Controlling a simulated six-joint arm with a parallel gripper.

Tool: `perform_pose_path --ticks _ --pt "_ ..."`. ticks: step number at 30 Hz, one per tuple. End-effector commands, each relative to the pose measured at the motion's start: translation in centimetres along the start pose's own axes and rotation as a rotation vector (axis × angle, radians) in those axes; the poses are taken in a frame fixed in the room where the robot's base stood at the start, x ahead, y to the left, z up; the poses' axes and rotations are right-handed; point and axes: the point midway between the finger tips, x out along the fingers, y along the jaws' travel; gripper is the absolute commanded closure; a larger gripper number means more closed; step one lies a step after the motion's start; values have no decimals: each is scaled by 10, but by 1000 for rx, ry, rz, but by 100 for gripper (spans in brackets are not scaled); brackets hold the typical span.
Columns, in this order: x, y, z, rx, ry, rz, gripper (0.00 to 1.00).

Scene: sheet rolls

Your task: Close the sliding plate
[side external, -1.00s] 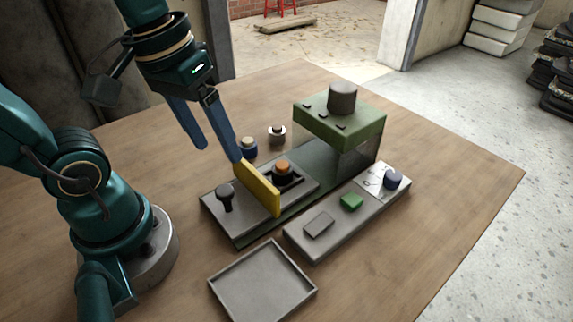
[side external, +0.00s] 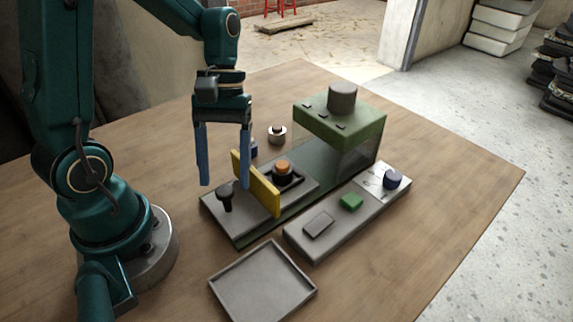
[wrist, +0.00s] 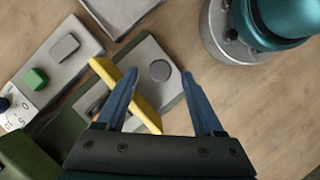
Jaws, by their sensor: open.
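A flat grey sliding plate (side external: 310,187) lies on the long green base of a machine, its left end outside the green housing (side external: 340,125). A dark round-topped knob (side external: 225,198) stands near its left end; it also shows in the wrist view (wrist: 160,70). A yellow upright bar (side external: 262,192) crosses the plate to the right of the knob. Beyond the bar, an orange-topped black part (side external: 283,171) sits in a dark-rimmed recess. My gripper (side external: 225,186) is open and points down, its blue fingers on either side of the knob in view. I cannot tell their exact height above the plate.
A grey control panel (side external: 300,242) with a green button (side external: 351,202) and a dark blue dial (side external: 393,178) lies in front. An empty grey tray (side external: 262,288) is nearer the camera. A small pale-and-dark cylinder (side external: 277,135) stands behind. The table's right side is clear.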

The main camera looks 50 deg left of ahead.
Motion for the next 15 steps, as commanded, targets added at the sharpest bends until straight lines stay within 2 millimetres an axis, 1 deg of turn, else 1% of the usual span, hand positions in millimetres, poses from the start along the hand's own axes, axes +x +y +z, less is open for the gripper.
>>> perform_pose_path --ticks 1,3,6,13,14,15 --pt "6 0 1 1 -4 -2 31" --pt "11 0 1 1 -2 -2 31" --pt "15 0 1 1 0 -2 31" --pt "16 0 0 1 2 -1 31" --pt "16 0 0 1 2 -1 34" --pt "16 0 0 1 2 -1 50"
